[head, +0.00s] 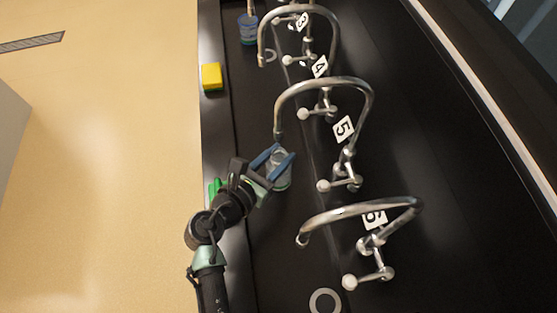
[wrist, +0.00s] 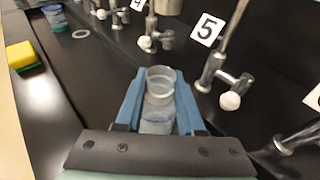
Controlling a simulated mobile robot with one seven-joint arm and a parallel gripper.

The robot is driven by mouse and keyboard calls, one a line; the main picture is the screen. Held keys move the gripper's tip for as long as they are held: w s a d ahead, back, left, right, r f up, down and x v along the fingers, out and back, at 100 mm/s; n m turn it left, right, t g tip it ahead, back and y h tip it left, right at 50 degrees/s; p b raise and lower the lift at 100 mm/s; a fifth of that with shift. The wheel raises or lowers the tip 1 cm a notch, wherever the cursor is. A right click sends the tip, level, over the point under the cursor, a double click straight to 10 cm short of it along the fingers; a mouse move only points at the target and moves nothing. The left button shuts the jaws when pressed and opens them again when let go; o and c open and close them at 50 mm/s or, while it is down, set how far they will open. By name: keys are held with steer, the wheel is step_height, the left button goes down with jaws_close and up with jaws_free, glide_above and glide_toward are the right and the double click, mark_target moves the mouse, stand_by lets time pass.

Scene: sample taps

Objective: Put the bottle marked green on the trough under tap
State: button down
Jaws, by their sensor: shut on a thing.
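My gripper (head: 279,157) is shut on a clear, bluish bottle (head: 279,178). In the wrist view the blue fingers of my gripper (wrist: 160,95) clasp both sides of the bottle (wrist: 158,118), with its open mouth facing up. No green mark shows on it. The bottle is near the spout of the tap marked 5 (head: 323,82), over the dark trough (head: 265,228). I cannot tell whether its base touches the trough. The number 5 plate (wrist: 207,29) also shows in the wrist view.
Taps marked 6 (head: 360,210), 4 and 3 stand in the same row. A blue-banded bottle (head: 248,30) stands farther back. A yellow and green sponge (head: 211,77) lies on the counter edge. A pale ring (head: 325,291) marks the trough near tap 6. A green thing (head: 214,187) is partly behind my arm.

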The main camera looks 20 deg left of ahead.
steer(key=shift+w+a+f, duration=0.1)
steer(key=shift+f, duration=1.65)
steer(key=shift+f, duration=0.1)
steer(key=c, duration=0.5)
jaws_free()
steer(key=b+v, duration=0.1)
steer(key=v, duration=1.1)
